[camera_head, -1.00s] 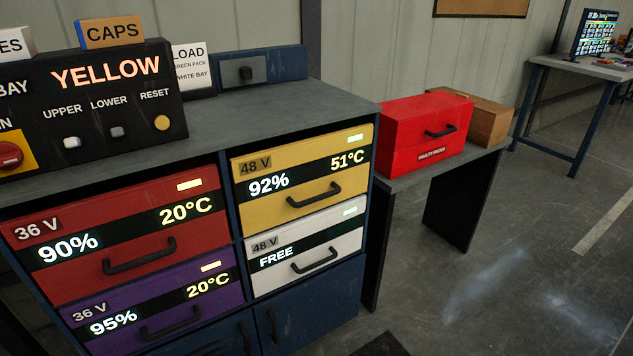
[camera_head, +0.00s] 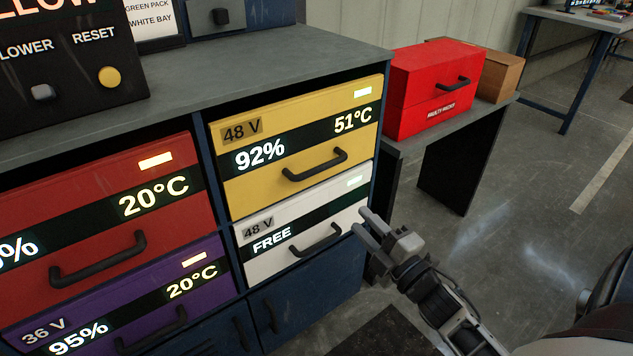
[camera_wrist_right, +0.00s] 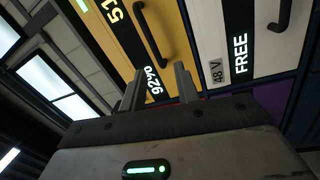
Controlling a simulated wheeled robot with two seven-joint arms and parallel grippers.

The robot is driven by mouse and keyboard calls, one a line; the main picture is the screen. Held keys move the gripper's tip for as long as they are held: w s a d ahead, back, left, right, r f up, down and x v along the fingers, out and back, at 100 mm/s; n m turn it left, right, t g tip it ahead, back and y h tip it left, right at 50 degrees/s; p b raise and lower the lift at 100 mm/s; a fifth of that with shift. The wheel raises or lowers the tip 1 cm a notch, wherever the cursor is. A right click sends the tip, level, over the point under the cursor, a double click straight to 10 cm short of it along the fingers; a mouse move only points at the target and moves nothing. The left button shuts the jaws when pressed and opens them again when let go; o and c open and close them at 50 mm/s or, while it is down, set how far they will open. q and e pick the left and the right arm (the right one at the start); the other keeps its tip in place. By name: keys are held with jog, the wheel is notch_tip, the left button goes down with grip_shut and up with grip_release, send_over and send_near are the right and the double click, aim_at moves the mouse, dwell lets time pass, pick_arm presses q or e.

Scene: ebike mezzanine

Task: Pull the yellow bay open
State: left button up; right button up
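The yellow bay (camera_head: 240,190) is a drawer front at the upper right of the cabinet, marked 48 V, 92% and 51°C. It looks shut, with a black bar handle (camera_head: 315,166). My right gripper (camera_head: 363,222) is in front of the white bay's right edge, below and right of the yellow handle, touching nothing that I can see. Its two fingers are apart and empty. In the right wrist view the fingers (camera_wrist_right: 158,88) stand apart, with the yellow bay (camera_wrist_right: 178,15) and its handle (camera_wrist_right: 150,35) beyond them. My left gripper is not in view.
The white bay (camera_head: 290,262), marked FREE, is directly below. Red (camera_head: 95,190) and purple (camera_head: 215,249) bays are at left. A red box (camera_head: 420,75) stands on a side table (camera_head: 440,135) right of the cabinet. The floor at right is mostly clear.

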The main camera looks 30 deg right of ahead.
aim_at(322, 165)
jog(key=w+r+n, duration=0.1)
jog(key=w, duration=0.4)
jog(key=w+r, duration=0.1)
jog(key=w, duration=0.4)
jog(key=w+r+n, duration=0.1)
jog(key=w+r, duration=0.1)
jog(key=w, duration=0.4)
jog(key=shift+n+t+y, duration=0.3)
jog(key=shift+t+y, duration=0.1)
grip_shut()
